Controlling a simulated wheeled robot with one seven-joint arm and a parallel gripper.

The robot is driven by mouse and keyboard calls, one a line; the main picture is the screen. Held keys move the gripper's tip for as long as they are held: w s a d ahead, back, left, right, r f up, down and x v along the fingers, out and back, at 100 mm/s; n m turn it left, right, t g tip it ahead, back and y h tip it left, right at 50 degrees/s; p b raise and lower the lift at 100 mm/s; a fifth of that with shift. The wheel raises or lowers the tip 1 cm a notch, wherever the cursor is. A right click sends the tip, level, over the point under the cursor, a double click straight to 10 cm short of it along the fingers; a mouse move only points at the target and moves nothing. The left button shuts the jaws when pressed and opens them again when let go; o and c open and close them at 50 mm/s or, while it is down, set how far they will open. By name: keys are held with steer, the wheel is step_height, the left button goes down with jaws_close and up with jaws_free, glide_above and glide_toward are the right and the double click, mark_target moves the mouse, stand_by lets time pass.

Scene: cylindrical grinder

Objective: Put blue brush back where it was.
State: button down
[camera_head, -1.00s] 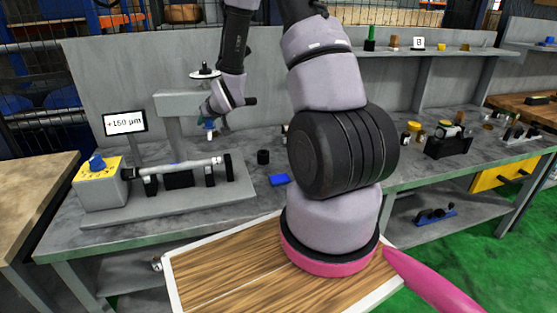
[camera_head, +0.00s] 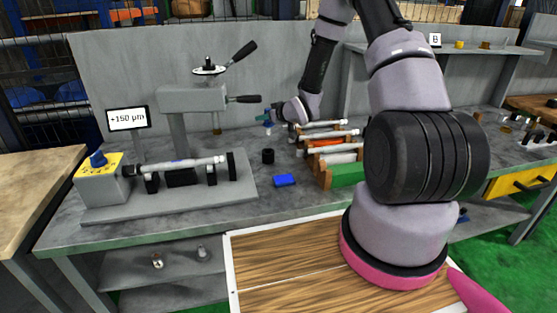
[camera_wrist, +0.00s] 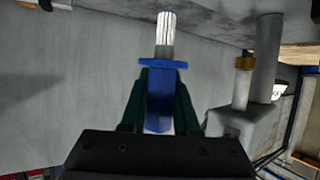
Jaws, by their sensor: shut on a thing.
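My gripper (camera_head: 270,114) is shut on the blue brush and holds it in the air above the bench, behind and above the black cup (camera_head: 268,156). In the wrist view my gripper (camera_wrist: 161,92) has its two dark green fingers on either side of the handle. The blue brush (camera_wrist: 158,108) has a blue collar and a pale bristle end pointing away from the fingers. A small blue part of the brush (camera_head: 267,123) shows in the head view. A blue block (camera_head: 284,180) lies on the bench in front of the cup.
The grinder (camera_head: 190,98) with a mounted shaft, a yellow-topped control box (camera_head: 100,166) and a "+150 µm" display (camera_head: 128,118) stand at left. A wooden rack with several pale cylinders (camera_head: 330,150) stands right of the cup. My arm hides part of the bench at right.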

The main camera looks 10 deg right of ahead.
steer(key=shift+n+y, duration=0.5)
steer(key=f, duration=0.7)
steer(key=w+f, duration=0.1)
steer(key=f, duration=0.2)
steer(key=shift+a+f, duration=0.2)
steer(key=shift+f, duration=0.15)
steer(key=shift+f, duration=0.45)
steer(key=c, duration=0.7)
jaws_free()
steer(key=shift+o, duration=0.2)
